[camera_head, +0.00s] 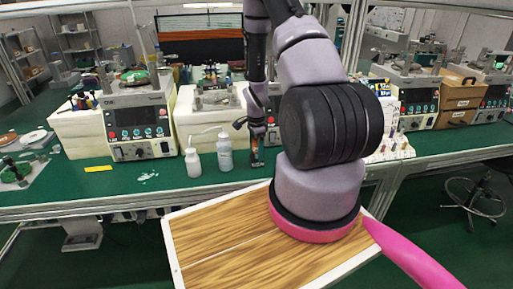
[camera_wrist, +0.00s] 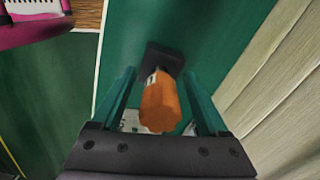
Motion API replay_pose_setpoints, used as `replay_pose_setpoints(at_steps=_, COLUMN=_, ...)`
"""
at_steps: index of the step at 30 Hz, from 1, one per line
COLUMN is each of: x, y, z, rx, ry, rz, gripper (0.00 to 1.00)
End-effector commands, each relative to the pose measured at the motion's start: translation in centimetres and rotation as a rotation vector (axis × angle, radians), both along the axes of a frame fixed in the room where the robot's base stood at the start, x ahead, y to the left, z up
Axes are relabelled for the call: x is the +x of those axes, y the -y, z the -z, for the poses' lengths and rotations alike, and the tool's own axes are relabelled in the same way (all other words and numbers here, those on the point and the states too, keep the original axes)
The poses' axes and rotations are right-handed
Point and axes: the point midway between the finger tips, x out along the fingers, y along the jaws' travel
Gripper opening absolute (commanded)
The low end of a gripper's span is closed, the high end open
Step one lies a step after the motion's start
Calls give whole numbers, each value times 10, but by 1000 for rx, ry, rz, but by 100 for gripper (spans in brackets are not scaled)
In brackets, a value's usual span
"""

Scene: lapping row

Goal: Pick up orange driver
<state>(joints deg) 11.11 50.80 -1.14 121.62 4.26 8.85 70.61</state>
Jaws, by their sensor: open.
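The orange driver (camera_wrist: 160,105) shows between my gripper's two teal fingers in the wrist view, its orange handle end toward the camera. A dark block (camera_wrist: 165,57) lies just beyond the handle; I cannot tell whether it is part of the driver or a holder. My gripper (camera_wrist: 158,76) is open, with a finger on each side of the handle and a visible gap. In the head view my gripper (camera_head: 256,138) points down at the green bench, over the small orange handle (camera_head: 254,156). The driver's lower part is hidden.
A lapping machine (camera_head: 138,120) stands farther left. A small rack (camera_head: 392,147) is at right. Bare bench lies in front.

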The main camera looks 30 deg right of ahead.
Motion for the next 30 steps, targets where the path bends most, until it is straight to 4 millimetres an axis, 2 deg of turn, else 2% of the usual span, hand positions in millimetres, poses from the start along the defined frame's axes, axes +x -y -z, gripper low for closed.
replay_pose_setpoints(at_steps=7, x=0, y=0, z=2, rx=0, ry=2, rz=-1, gripper=77)
replay_pose_setpoints(at_steps=8, x=0, y=0, z=2, rx=0, ry=1, rz=-1, gripper=70)
replay_pose_setpoints(at_steps=9, x=0, y=0, z=2, rx=0, ry=1, rz=-1, gripper=54)
replay_pose_setpoints(at_steps=13, x=0, y=0, z=2, rx=0, ry=1, rz=-1, gripper=5)
replay_pose_setpoints(at_steps=14, x=0, y=0, z=2, rx=0, ry=1, rz=-1, gripper=0)
replay_pose_setpoints(at_steps=23, x=1, y=0, z=0, rx=0, ry=2, rz=-1, gripper=0)
replay_pose_setpoints(at_steps=30, x=2, y=0, z=-23, rx=-1, ry=4, rz=-1, gripper=0)
